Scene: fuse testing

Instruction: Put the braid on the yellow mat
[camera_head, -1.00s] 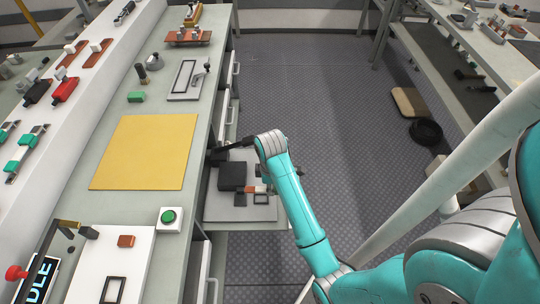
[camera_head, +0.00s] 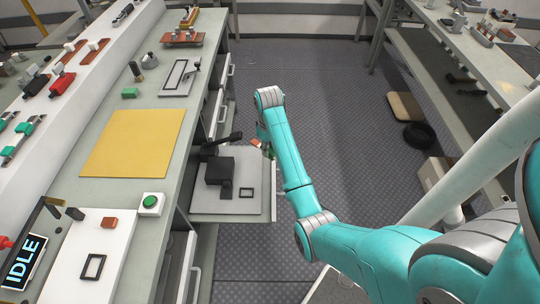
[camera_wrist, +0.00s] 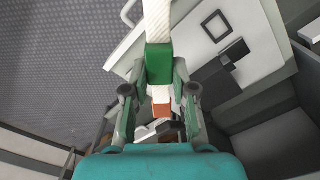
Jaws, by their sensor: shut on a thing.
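The yellow mat (camera_head: 131,143) lies flat and empty on the grey bench, left in the head view. My gripper (camera_head: 262,147) is right of the open drawer, mostly hidden by my arm. In the wrist view my gripper (camera_wrist: 160,80) is shut on the braid (camera_wrist: 158,20), a pale woven strip with a green block between the fingers. A brown-orange end (camera_wrist: 162,103) shows below it. In the head view only a small brown-orange bit of the braid (camera_head: 256,143) shows beside my arm.
The open drawer (camera_head: 252,208) holds a black clamp-like device (camera_head: 219,171) and a black frame (camera_head: 246,192). A green button box (camera_head: 150,204) stands between mat and white panel (camera_head: 75,250). A green block (camera_head: 130,92) sits beyond the mat.

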